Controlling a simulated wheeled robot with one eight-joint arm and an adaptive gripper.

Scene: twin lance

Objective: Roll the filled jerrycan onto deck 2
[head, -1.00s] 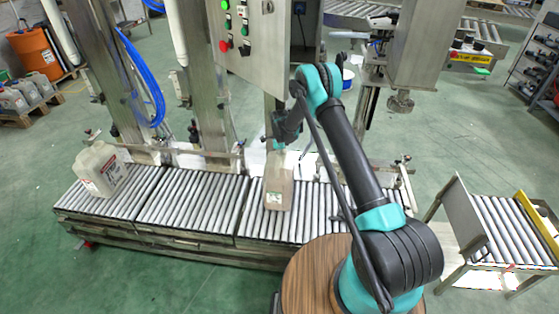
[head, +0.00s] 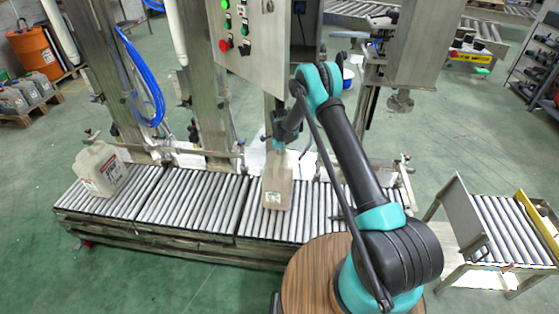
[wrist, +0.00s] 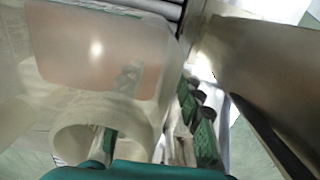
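A translucent jerrycan (head: 277,185) with a brownish lower body and a small label stands upright on the right section of the roller conveyor (head: 318,215). My gripper (head: 279,143) is at its top. In the wrist view the jerrycan (wrist: 95,50) fills the left side, with its pale round neck or handle loop close up. My gripper's fingers (wrist: 152,137) have green pads and stand apart, one seen through the loop, the other to its right. Contact is unclear. A second, paler jerrycan (head: 101,170) stands on the left section. No deck number is readable.
Steel columns and a control box (head: 250,40) rise behind the conveyor. The middle section (head: 197,202) is clear. A separate roller table (head: 495,228) with an upright plate stands at the right. Cans on a pallet (head: 28,92) are at far left.

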